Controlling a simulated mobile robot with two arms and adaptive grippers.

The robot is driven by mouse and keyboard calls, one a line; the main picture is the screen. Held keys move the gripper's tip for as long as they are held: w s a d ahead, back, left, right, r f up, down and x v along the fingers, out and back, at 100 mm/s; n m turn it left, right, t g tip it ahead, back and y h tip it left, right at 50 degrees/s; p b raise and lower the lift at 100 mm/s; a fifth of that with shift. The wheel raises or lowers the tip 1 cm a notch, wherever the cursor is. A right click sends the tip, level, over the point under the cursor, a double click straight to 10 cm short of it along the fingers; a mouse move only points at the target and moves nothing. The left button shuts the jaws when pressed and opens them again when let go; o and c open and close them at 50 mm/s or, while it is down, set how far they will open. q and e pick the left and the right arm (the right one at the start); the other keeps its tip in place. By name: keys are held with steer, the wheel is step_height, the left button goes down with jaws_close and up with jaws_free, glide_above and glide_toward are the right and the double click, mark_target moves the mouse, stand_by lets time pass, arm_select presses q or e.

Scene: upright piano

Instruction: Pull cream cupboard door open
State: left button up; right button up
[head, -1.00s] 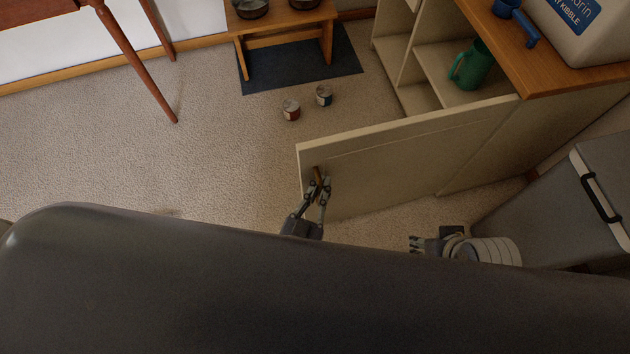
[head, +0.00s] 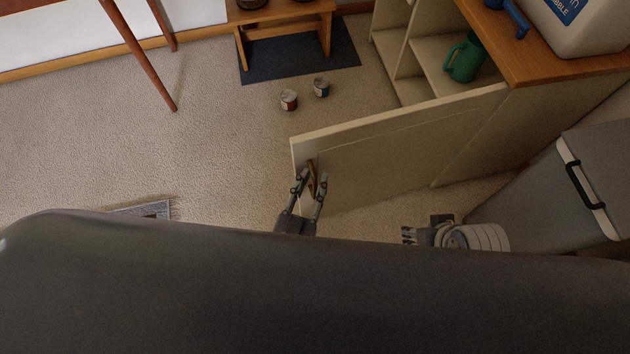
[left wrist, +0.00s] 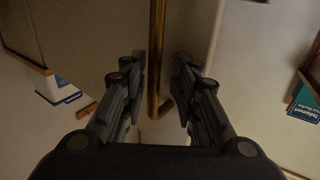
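The cream cupboard door (head: 400,150) stands swung wide open, showing the cupboard's shelves behind it. Its brass bar handle (head: 311,168) is near the free edge. My left gripper (head: 311,180) is at the handle with its fingers apart. In the left wrist view the brass handle (left wrist: 156,60) runs between the open fingers of the gripper (left wrist: 160,70), with a gap visible on both sides. My right gripper (head: 408,236) is low, in front of the door and apart from it; its fingers are too small to judge.
A green jug (head: 464,60) stands in the open cupboard. A grey bin (head: 555,180) with a black handle stands at right. Two small cans (head: 289,100) lie on the carpet (head: 220,150) beyond the door, near a dark mat (head: 350,60). The carpet at left is mostly clear.

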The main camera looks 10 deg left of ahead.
arm_select(q)
steer(key=shift+d, duration=0.15)
steer(key=v, duration=1.2)
stand_by(0.3)
